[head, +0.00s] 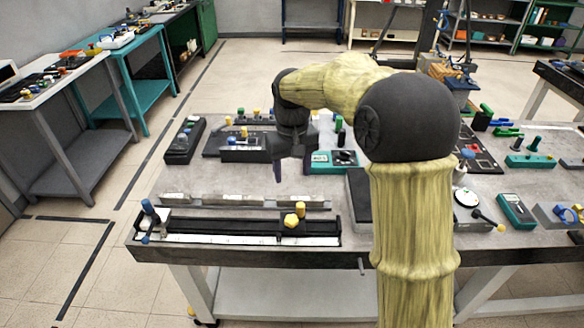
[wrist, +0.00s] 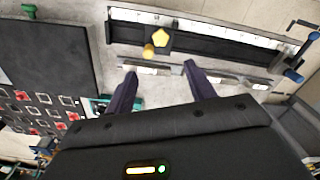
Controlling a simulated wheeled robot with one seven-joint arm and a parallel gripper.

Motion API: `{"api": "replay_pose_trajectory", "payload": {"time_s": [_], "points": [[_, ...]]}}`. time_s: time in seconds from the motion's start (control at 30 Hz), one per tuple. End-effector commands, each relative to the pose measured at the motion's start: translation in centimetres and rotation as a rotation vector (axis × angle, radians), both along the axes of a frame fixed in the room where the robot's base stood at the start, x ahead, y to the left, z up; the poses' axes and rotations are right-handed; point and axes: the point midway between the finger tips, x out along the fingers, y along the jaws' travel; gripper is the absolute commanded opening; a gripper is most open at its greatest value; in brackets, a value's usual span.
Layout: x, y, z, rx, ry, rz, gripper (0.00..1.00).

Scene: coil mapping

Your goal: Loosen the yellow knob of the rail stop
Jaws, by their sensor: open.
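The black rail (head: 190,225) with a white scale strip lies along the table's front edge; it also shows at the top of the wrist view (wrist: 200,45). Toward its right end in the head view sits a yellow knob (head: 291,220) with a second yellow piece (head: 300,208) beside it. In the wrist view the faceted yellow knob (wrist: 161,38) and the rounder yellow piece (wrist: 149,51) lie beyond my fingertips. The rail stop's body is hard to make out from the dark rail. My gripper (head: 292,168) is open and empty, pointing down above the table behind the rail, apart from the knob; its fingers show in the wrist view (wrist: 160,72).
A row of grey metal blocks (head: 240,200) lies just behind the rail. A blue-knobbed end piece (head: 148,208) stands at the rail's left end. A dark flat plate (head: 358,195) lies right of the rail. Small instrument boxes (head: 240,150) stand farther back.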

Motion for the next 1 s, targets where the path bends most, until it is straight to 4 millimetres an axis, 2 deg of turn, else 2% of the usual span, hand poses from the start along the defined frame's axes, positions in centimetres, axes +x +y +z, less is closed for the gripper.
{"api": "replay_pose_trajectory", "payload": {"time_s": [0.37, 0.53, 0.77, 1.0], "points": [[-0.2, -0.2, -0.1, -0.001, -0.001, -0.004, 0.55], [-1.6, -1.9, -0.9, 0.002, -0.022, -0.032, 0.55], [-6.2, -6.7, -3.4, 0.011, -0.086, -0.125, 0.55], [-12.9, -11.5, -6.2, 0.028, -0.164, -0.245, 0.55]]}}
